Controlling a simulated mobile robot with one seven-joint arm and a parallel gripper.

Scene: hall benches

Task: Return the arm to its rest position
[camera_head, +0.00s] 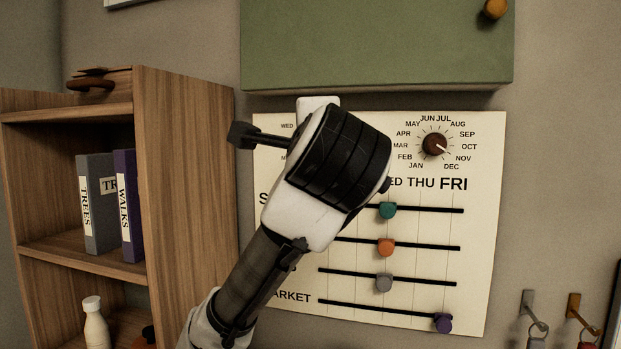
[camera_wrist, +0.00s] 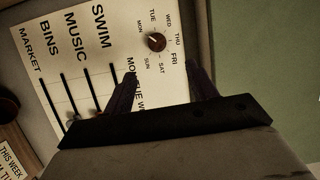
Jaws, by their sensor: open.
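My arm (camera_head: 318,218) reaches up from the bottom of the head view, its wrist in front of the upper left part of a cream planner board. In the head view the wrist hides most of my gripper. In the wrist view my gripper (camera_wrist: 162,76) shows two dark fingers spread apart, with nothing between them but the board behind. The planner board (camera_head: 478,215) carries a month dial (camera_head: 434,145) and several slider tracks with coloured knobs. A weekday dial (camera_wrist: 156,42) shows between and beyond the fingertips in the wrist view.
A wooden shelf (camera_head: 185,190) with binders (camera_head: 98,200) and a white bottle (camera_head: 96,325) stands left of the arm. A green cabinet (camera_head: 375,45) hangs above the board. Hooks with keys (camera_head: 530,315) are at the lower right. Bare wall lies right of the board.

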